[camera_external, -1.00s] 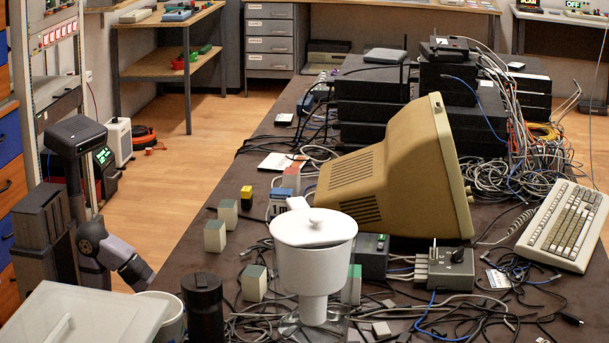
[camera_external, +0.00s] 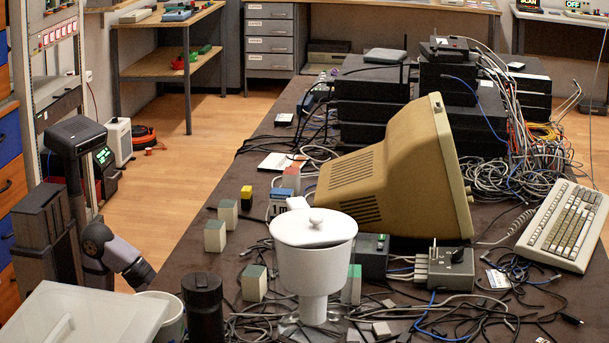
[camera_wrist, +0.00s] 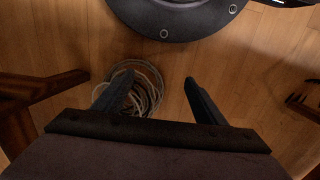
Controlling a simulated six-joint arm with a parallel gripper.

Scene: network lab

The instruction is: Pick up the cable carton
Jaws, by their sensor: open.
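No object can be clearly read as the cable carton. Several small box-like blocks stand on the dark bench in the external view. Others are pale with greenish tops, such as the front block (camera_external: 254,283) and the block farther left (camera_external: 215,236). My gripper (camera_wrist: 159,76) is open and empty in the wrist view, with its two dark fingers spread above the wooden floor. In the external view my arm is at the left, off the bench's left side; its fingertips cannot be made out.
A white lidded pot (camera_external: 316,265), a black cylinder (camera_external: 204,308) and a pale bin (camera_external: 85,320) stand in front. A beige monitor (camera_external: 400,170) and loose cables crowd the bench. A cable coil (camera_wrist: 137,88) lies on the floor below my gripper.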

